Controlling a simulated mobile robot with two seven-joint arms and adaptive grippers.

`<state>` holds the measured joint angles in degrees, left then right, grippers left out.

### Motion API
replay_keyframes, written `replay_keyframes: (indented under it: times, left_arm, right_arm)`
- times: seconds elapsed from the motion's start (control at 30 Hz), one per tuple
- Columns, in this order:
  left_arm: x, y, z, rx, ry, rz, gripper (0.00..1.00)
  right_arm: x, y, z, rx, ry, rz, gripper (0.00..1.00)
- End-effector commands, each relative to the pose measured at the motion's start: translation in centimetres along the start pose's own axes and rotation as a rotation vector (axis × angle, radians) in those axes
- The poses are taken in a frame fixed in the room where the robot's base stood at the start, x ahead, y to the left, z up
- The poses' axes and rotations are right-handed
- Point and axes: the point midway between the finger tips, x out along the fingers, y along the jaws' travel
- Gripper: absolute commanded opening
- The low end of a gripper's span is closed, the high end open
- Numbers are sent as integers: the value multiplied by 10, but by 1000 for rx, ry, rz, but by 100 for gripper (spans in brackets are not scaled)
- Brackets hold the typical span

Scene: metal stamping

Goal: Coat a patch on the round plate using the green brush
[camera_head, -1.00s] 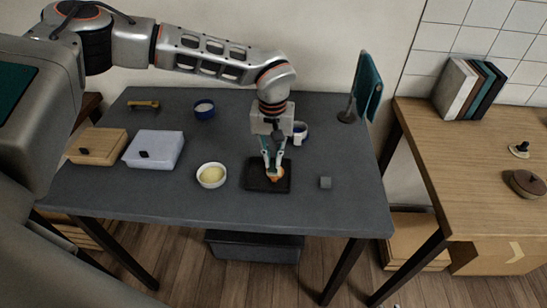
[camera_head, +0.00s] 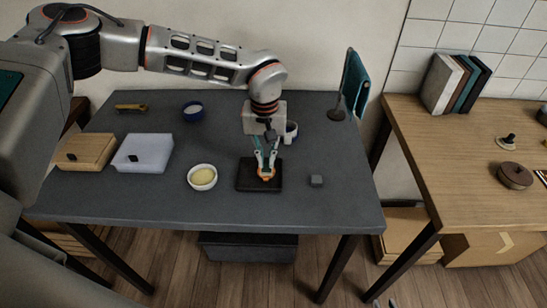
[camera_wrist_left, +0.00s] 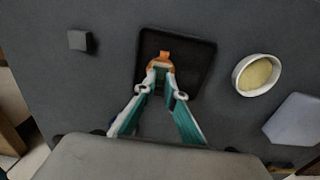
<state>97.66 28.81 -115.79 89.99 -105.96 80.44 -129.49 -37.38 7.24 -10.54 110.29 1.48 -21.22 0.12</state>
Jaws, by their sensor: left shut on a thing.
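My left gripper (camera_head: 266,174) points down over a square dark tray (camera_head: 245,185) on the grey table. It is shut on a small orange thing (camera_wrist_left: 164,57), low over or touching the tray; I cannot tell which. The fingers hide part of the orange thing. I cannot make out a green brush or a round plate for certain. What seem to be tips of my right gripper (camera_head: 377,303) just show at the bottom edge of the head view.
A white bowl with yellow contents (camera_head: 202,187) stands left of the tray, a small grey cube (camera_head: 316,181) right of it. A white box (camera_head: 143,155), a tan box (camera_head: 86,154), a blue bowl (camera_head: 193,120), a mug (camera_head: 291,129) and a teal cloth on a stand (camera_head: 356,82) are around.

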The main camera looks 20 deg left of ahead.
Motion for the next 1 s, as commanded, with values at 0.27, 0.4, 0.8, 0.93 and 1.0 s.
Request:
replay_keyframes:
  times: [0.27,0.4,0.8,0.93,1.0]
  left_arm:
    - [1,-9,0,0,-1,-1,0]
    - [1,-8,0,1,-1,-1,0]
    - [1,23,0,1,-1,0,0]
    - [1,25,0,-1,-1,0,0]
    - [1,24,0,-1,-1,0,0]
  right_arm:
    - [0,0,0,0,0,0,20]
    - [0,0,0,0,0,0,20]
    - [0,0,0,1,0,0,20]
    - [0,0,0,1,0,0,20]
    - [0,0,0,1,0,0,20]
